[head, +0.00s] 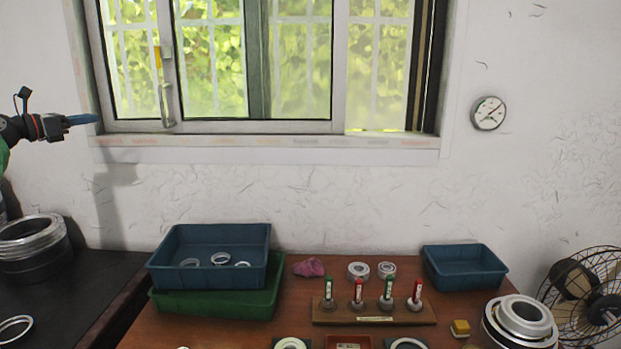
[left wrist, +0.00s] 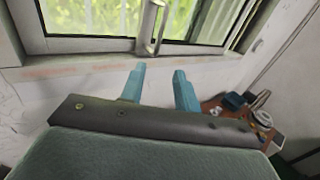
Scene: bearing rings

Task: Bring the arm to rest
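My left gripper (head: 84,119) is at the far left of the head view, raised well above the dark bench and in front of the wall beside the window. Its blue fingers point right. In the left wrist view the two fingers of the left gripper (left wrist: 160,88) stand apart with nothing between them, so it is open and empty. The window and wall show beyond the fingertips. My right gripper is in neither view.
A blue bin (head: 208,276) with several rings sits on a green tray (head: 215,303). A dark bench (head: 75,285) is at left. Space around the raised gripper is free.

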